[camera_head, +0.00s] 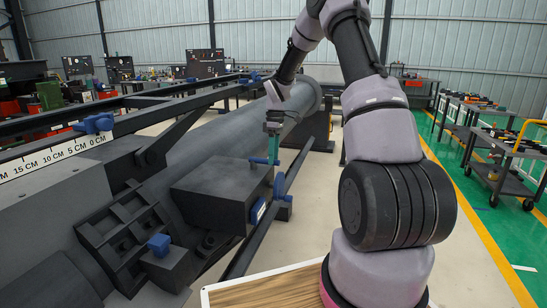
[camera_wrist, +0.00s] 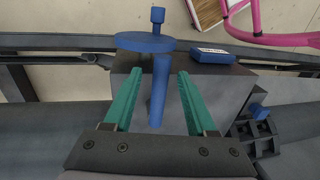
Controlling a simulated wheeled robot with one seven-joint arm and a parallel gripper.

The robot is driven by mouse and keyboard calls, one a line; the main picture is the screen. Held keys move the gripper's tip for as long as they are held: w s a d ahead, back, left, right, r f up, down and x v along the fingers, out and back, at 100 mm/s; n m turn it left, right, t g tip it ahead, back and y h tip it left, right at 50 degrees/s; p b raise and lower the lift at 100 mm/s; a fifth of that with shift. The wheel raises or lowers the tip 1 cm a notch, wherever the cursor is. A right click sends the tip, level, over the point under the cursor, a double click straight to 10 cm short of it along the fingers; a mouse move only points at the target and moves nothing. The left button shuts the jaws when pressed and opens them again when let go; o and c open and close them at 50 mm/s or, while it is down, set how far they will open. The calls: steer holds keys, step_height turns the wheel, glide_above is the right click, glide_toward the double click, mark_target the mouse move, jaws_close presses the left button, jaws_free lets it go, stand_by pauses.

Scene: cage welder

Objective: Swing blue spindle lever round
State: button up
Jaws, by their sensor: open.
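The blue spindle lever sits on the end of a dark grey box on the machine. In the wrist view its round blue disc (camera_wrist: 146,43) has a small knob, and a blue bar (camera_wrist: 158,92) runs from it toward my gripper. In the head view the blue lever (camera_head: 279,187) shows at the box's right side. My gripper (camera_wrist: 180,76) is open, its two green fingers spread on either side of the bar with visible gaps; contact does not show. In the head view my gripper (camera_head: 272,147) is small and partly hides the lever's upper part.
A blue labelled block (camera_wrist: 213,56) sits beside the disc on the grey box (camera_head: 222,190). A long dark rail (camera_head: 258,235) runs past the box. Another blue handle (camera_head: 159,244) is on the machine at lower left. Open floor lies to the right, with carts (camera_head: 497,165) beyond.

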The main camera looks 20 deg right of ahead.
step_height(320, 180, up, 10)
steer(key=w+d, duration=0.1)
steer(key=shift+w+d+r, duration=0.15)
steer(key=shift+w, duration=0.2)
steer(key=s+a+r+m+t, duration=0.25)
steer(key=s+r+m, duration=0.25)
steer(key=s+r, duration=0.5)
steer(key=s+a+r+m+t, duration=0.2)
steer(key=s+r+m+t, duration=0.25)
steer(key=s+r, duration=0.6)
steer(key=s+a+f+m+t, duration=0.1)
steer(key=s+m, duration=0.4)
steer(key=s, duration=0.7)
steer(key=shift+s+f+m+t+y, duration=0.15)
steer(key=shift+f+m+t+y, duration=0.3)
steer(key=shift+f, duration=0.4)
